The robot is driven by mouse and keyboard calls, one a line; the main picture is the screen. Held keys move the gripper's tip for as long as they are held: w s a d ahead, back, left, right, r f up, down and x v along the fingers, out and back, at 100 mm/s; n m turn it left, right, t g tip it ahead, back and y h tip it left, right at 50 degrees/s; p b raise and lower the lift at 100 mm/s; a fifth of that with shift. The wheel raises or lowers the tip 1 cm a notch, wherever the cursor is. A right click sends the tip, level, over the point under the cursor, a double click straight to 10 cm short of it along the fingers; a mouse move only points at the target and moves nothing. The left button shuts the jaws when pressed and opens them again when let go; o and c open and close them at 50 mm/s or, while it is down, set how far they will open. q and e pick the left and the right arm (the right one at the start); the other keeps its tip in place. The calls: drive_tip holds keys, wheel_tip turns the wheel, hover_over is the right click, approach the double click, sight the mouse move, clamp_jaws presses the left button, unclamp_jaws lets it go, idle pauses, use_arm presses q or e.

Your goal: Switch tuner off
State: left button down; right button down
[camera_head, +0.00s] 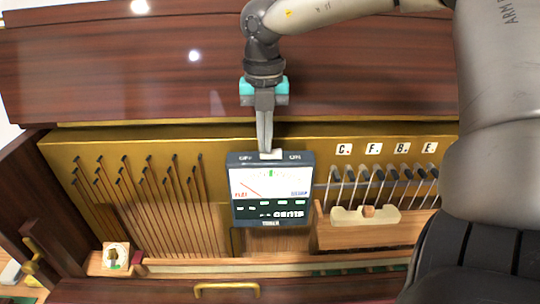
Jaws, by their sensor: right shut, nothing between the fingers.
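The tuner (271,211) is a dark box with a white dial and a red needle, in the middle of the piano's gold plate. Its top edge carries the labels OFF on the left and ON on the right. A small pale switch (272,155) sits between the labels. My right gripper (265,149) points down from above with its fingers together and empty. Its fingertips are right at the switch and partly cover it; I cannot tell whether they touch it. My left gripper is not in view.
Rows of dark tuning pins with strings (165,200) lie left of the tuner. Several hammer-like levers (405,172) under the letter labels stand to the right, above a wooden block with a pale piece (350,217). A brass handle (227,286) is at the front.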

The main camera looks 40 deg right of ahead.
drive_tip(key=shift+r+p, duration=1.75)
drive_tip(key=shift+r, duration=1.7)
drive_tip(key=shift+f, duration=0.1)
